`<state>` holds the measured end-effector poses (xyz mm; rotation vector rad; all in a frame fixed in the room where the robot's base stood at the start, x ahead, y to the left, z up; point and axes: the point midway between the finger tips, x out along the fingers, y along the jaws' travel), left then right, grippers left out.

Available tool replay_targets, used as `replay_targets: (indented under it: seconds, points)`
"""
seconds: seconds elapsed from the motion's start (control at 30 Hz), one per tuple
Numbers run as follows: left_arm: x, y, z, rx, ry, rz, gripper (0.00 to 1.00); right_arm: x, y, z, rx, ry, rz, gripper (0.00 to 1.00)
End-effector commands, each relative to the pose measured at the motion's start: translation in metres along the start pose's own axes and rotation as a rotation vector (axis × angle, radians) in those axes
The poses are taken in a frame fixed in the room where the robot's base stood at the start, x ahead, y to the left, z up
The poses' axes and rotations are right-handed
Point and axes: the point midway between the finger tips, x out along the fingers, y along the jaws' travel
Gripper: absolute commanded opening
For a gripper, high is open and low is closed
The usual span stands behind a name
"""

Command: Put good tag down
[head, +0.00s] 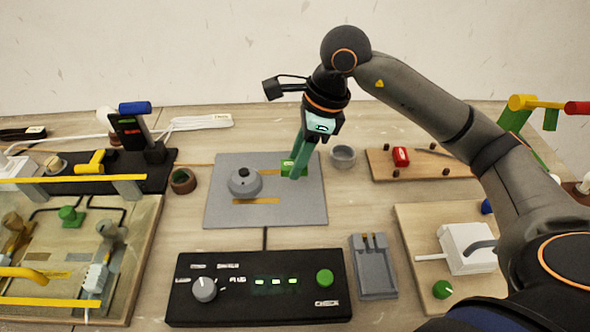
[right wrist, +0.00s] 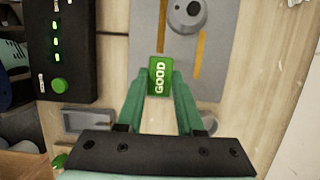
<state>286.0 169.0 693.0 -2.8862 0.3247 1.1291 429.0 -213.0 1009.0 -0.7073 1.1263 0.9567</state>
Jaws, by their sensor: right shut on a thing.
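The green good tag (head: 287,167) is at the tips of my right gripper (head: 296,174), over the right part of the grey mat (head: 308,205). In the right wrist view the tag (right wrist: 160,78) shows its white word GOOD, with a green finger on either side. My right gripper is shut on it and points down. I cannot tell whether the tag touches the mat. My left gripper is not in view.
A round grey piece (head: 243,183) with a dark knob sits on the mat's left part. A black check box (head: 240,310) with a dial and green button stands in front. A small grey cup (head: 343,156) and a grey two-slot holder (head: 373,275) are to the right.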

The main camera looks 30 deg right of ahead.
Motion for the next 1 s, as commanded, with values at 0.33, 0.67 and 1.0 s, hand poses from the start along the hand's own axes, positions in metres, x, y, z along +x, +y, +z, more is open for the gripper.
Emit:
replay_targets:
  seconds: [0.33,0.67,1.0]
  points:
    - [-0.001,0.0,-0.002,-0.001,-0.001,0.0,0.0,0.042,-0.034,-0.016,-0.001,0.0,0.003,0.0]
    - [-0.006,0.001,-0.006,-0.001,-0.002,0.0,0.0,0.075,-0.042,-0.028,0.0,0.002,0.007,0.0]
    - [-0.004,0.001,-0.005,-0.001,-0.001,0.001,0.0,0.083,-0.043,-0.03,-0.002,0.001,0.001,0.0]
